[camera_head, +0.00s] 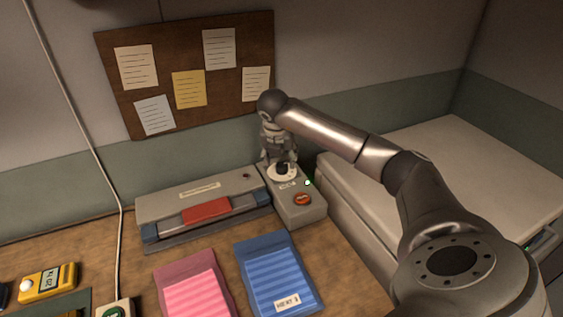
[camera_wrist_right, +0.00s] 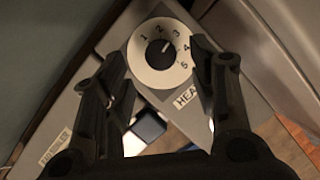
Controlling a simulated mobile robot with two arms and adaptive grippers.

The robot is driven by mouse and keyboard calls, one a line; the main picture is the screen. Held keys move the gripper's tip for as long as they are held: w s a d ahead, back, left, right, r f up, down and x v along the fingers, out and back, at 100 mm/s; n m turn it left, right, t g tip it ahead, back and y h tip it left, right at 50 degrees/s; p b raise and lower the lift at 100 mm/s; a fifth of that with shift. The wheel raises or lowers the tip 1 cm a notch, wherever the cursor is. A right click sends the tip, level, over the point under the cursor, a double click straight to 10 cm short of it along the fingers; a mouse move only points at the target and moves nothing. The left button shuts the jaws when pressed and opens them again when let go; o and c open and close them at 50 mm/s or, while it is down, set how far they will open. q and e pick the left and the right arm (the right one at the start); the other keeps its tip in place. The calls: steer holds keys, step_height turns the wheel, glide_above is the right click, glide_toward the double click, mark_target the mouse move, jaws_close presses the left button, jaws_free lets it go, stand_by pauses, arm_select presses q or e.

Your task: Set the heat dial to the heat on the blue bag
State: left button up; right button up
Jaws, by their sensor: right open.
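The heat dial (camera_wrist_right: 150,73) is a white disc numbered 1 to 5 with a black knob (camera_wrist_right: 162,54). The knob's white mark points up and right, about at the 3. In the head view the dial (camera_head: 273,175) sits on the grey control box (camera_head: 310,215). My right gripper (camera_wrist_right: 163,65) is open, with one finger on each side of the dial; I see no contact with the knob. It also shows in the head view (camera_head: 280,162), pointing down over the dial. The blue bag (camera_head: 275,265) lies on the table; its small label appears to read HEAT 3. My left gripper is not in view.
A grey sealer (camera_head: 170,208) with a red handle (camera_head: 207,210) stands left of the control box. A pink bag (camera_head: 195,285) lies left of the blue one. A yellow timer (camera_head: 48,283) is far left. A large pale chest (camera_head: 435,165) stands close on the right.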

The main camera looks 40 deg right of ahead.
steer(key=v, duration=0.8)
stand_by(0.4)
